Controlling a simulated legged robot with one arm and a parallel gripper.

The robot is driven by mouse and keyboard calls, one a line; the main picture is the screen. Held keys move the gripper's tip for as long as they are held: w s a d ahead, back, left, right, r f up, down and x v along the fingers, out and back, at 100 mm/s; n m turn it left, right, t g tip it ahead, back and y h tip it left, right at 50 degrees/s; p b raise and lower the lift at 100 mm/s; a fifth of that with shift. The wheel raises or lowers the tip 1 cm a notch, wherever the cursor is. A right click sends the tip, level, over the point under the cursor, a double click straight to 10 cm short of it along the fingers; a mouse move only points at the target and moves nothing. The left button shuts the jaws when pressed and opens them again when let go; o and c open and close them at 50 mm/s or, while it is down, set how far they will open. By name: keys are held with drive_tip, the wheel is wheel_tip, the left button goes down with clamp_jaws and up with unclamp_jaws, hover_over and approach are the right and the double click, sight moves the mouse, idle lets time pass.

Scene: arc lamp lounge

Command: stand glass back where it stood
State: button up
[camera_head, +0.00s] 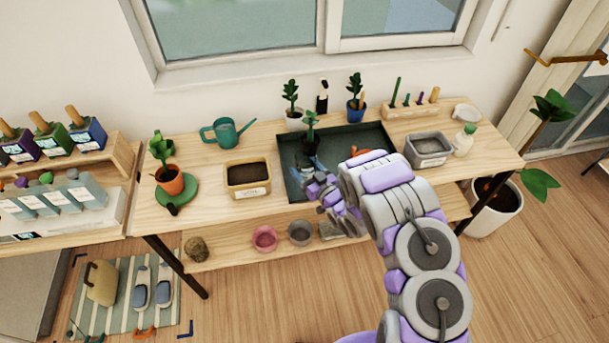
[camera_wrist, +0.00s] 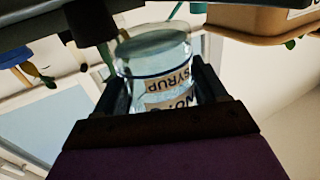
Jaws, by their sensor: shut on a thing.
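The glass (camera_wrist: 155,60) is a clear cylinder with a printed label, its lettering upside down in the wrist view. My gripper (camera_wrist: 158,82) is shut on it, with one dark finger on each side. In the head view my gripper (camera_head: 318,186) is over the front part of the dark green tray (camera_head: 292,188) on the bench. The glass is small and mostly hidden there, and I cannot tell whether it touches the tray. A green plant (camera_head: 310,124) shows just behind the gripper; I cannot tell if it stands in the glass.
On the bench (camera_head: 215,220), a soil box (camera_head: 247,188) and a potted plant (camera_head: 170,181) stand left of the tray. A teal watering can (camera_head: 227,132) is behind them. Small pots line the back.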

sight(304, 174)
drive_tip(key=shift+w+a, duration=0.2)
drive_tip(key=shift+w, duration=0.2)
wheel_tip(304, 174, down, 4)
drive_tip(key=shift+r+b, duration=0.15)
drive_tip(key=shift+b, duration=0.55)
drive_tip(key=o, duration=1.2)
drive_tip(key=shift+r, duration=0.1)
drive_tip(key=shift+o, duration=0.2)
drive_tip(key=p+v, duration=0.2)
drive_tip(key=v, duration=1)
drive_tip(key=shift+w+d, duration=0.15)
drive_tip(key=shift+w, duration=0.05)
